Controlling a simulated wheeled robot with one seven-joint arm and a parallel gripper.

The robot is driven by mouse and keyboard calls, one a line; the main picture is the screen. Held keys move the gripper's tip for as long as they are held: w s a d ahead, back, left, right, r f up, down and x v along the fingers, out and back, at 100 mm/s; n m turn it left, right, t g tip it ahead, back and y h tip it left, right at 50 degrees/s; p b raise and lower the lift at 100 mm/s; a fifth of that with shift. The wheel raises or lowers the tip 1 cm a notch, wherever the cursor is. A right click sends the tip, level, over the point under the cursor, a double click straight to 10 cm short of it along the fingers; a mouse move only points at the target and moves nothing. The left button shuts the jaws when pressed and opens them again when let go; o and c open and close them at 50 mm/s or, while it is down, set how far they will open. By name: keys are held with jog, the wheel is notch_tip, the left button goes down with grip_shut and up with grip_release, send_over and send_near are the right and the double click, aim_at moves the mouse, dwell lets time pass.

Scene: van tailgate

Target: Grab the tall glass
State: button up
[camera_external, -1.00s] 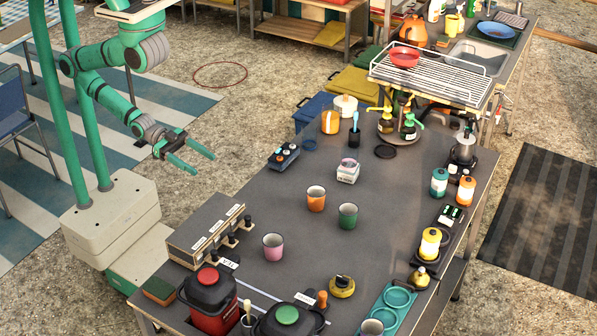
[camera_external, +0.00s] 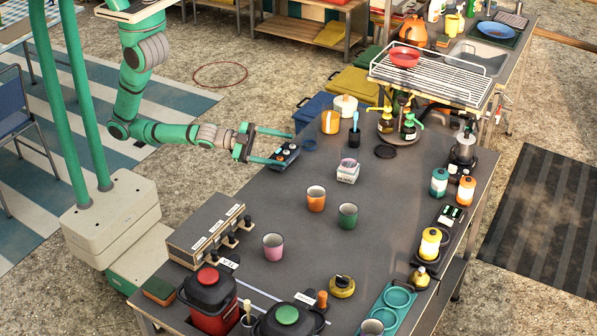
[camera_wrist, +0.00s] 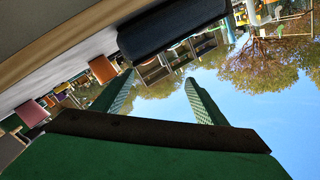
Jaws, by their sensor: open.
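I cannot make out a tall glass for certain. Near the table's far left corner in the external view, a faint clear outline may stand above a blue ring (camera_external: 309,145), left of an orange container (camera_external: 330,122). My gripper (camera_external: 287,148) reaches sideways over the table's left edge, its fingers apart with nothing seen between them. It is at a small black rack (camera_external: 288,157) of little items; whether it touches the rack is unclear. In the wrist view both fingers (camera_wrist: 160,76) stand apart against the sky, and a dark rounded block lies close above them.
Pump bottles (camera_external: 408,126) are at the back. Clear tabletop lies around the mugs.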

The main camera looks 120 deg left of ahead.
jog(key=w+a+r+n+g+y, duration=0.1)
jog(key=w+a+r+n+y, duration=0.1)
jog(key=w+a+r+y, duration=0.3)
jog(key=a+r+n+g+y, duration=0.1)
jog(key=a+r+n+g, duration=0.15)
jog(key=a, duration=0.45)
jog(key=w+a+r+n+y, duration=0.1)
jog(key=w+a+r+y, duration=0.25)
jog(key=a, duration=0.25)
jog(key=s+a+r+n+g+y, duration=0.1)
jog(key=s+a+r+n+g, duration=0.15)
jog(key=a+n+g, duration=0.35)
jog(key=s+a+r+n+g+y, duration=0.1)
jog(key=s+a+r+n+g, duration=0.1)
jog(key=s+a+n+g, duration=0.45)
jog(key=n+g+h, duration=0.1)
jog(key=n+h, duration=0.3)
jog(key=h, duration=1.2)
send_near(309, 136)
jog(key=a+f, duration=0.1)
jog(key=a, duration=0.1)
jog(key=shift+s+a+f, duration=0.1)
jog(key=shift+s+f, duration=0.1)
jog(key=shift+f, duration=1.6)
jog(key=shift+s+a+f, duration=0.1)
jog(key=shift+s+f, duration=0.1)
jog(key=shift+f, duration=1.6)
jog(key=shift+s+a+f, duration=0.1)
jog(key=shift+s+f, duration=0.1)
jog(key=shift+f, duration=1.6)
